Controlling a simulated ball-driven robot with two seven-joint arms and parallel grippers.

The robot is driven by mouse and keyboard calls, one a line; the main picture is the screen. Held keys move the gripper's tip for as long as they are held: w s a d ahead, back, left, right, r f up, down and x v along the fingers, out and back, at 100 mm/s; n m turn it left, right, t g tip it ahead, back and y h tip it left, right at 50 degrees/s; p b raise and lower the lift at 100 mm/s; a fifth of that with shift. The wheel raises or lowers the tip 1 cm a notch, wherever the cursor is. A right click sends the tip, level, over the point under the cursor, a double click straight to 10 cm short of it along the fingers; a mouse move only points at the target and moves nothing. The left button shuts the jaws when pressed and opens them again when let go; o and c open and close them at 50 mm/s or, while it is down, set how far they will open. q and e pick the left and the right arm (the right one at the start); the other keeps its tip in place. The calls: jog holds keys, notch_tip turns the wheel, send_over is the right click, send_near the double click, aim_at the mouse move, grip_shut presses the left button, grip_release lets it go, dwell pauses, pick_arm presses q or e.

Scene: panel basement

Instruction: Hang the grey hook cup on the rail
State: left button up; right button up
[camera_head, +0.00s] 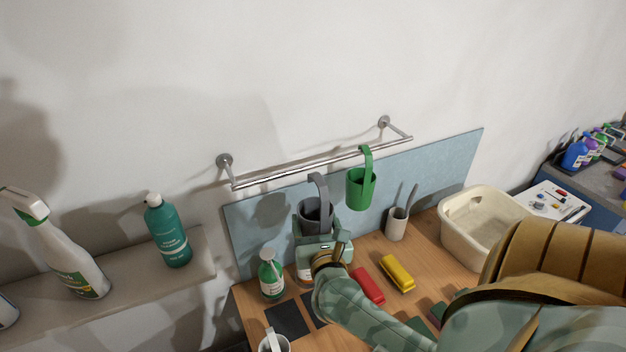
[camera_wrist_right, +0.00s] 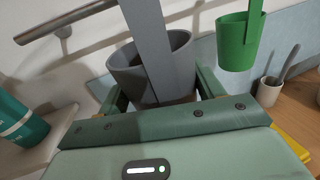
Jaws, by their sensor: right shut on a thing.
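The grey hook cup (camera_head: 316,214) is upright in my right gripper (camera_head: 315,232), its hook pointing up. In the head view, the hook's top shows just below the line of the metal rail (camera_head: 285,173); the gap in depth is hard to judge. In the right wrist view, the grey cup (camera_wrist_right: 185,62) sits between the green fingers of my right gripper (camera_wrist_right: 162,92), and its hook strap runs out of the top edge. The rail (camera_wrist_right: 66,24) shows at upper left there. My left gripper is not in view.
A green hook cup (camera_head: 361,189) hangs on the rail's right part. Below are a soap bottle (camera_head: 271,277), a utensil cup (camera_head: 396,225), red (camera_head: 368,286) and yellow (camera_head: 397,273) blocks and a cream basin (camera_head: 470,241). The rail left of the grey hook is free.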

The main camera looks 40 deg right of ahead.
aim_at(307, 213)
jog(key=shift+w, duration=0.3)
jog(key=shift+w+r, duration=0.1)
jog(key=shift+w, duration=0.15)
jog(key=x, duration=0.3)
jog(key=shift+w+a, duration=0.1)
jog(key=shift+w, duration=0.35)
pick_arm(q)
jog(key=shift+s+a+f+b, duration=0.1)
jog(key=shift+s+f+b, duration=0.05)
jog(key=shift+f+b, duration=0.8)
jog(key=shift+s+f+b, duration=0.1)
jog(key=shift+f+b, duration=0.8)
jog(key=shift+b, duration=0.05)
pick_arm(e)
jog(key=shift+w+d+f, duration=0.25)
jog(key=shift+w+f, duration=0.45)
jog(key=shift+w, duration=0.2)
jog(key=shift+w+d+f, duration=0.3)
jog(key=shift+w+f, duration=0.45)
jog(key=shift+w, duration=0.2)
jog(key=o, duration=1.1)
jog(key=shift+c, duration=0.2)
